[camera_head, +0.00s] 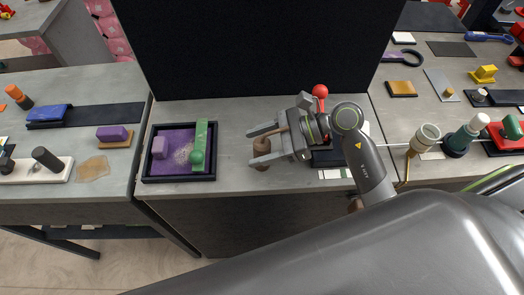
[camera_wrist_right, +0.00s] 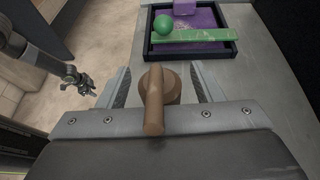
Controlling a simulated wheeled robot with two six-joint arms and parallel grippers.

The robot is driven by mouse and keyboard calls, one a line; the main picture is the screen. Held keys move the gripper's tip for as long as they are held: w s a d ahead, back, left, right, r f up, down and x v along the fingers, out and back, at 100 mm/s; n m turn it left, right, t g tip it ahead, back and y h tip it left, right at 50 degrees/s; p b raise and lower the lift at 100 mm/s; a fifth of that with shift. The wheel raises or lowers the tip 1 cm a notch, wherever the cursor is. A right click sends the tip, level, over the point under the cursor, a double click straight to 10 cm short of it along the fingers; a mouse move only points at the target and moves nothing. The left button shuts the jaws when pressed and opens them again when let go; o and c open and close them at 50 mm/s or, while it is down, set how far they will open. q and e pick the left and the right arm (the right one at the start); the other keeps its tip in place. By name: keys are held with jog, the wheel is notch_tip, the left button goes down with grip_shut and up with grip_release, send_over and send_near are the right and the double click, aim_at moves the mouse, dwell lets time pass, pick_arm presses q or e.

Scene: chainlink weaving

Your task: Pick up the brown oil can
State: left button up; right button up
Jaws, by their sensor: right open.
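The brown oil can (camera_head: 262,148) stands on the grey table, with a rounded body and a paler brown spout or handle. It also shows in the right wrist view (camera_wrist_right: 154,102), its long upper part pointing toward the camera. My right gripper (camera_head: 250,147) is open, with one finger on each side of the can. In the right wrist view, gaps show between the can and both fingers. My left gripper (camera_wrist_right: 84,86) shows small at the left of the right wrist view, over the floor. It is out of the head view, and its jaw opening is too small to judge.
A black-rimmed tray (camera_head: 146,160) with a purple base, green bar and green ball lies left of the can. A tall black panel (camera_head: 250,50) stands behind. A red ball-topped object (camera_head: 320,91) is behind my right gripper. Bare table lies between tray and can.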

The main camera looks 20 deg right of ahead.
jog(key=shift+w+a+f, duration=0.1)
jog(key=shift+a+f, duration=0.2)
jog(key=shift+a, duration=0.25)
jog(key=c, duration=1.1)
jog(key=shift+c, duration=0.2)
notch_tip(320, 180, up, 10)
jog(key=shift+r+b, duration=0.1)
jog(key=shift+b, duration=0.8)
jog(key=o, duration=0.5)
jog(key=c, duration=0.5)
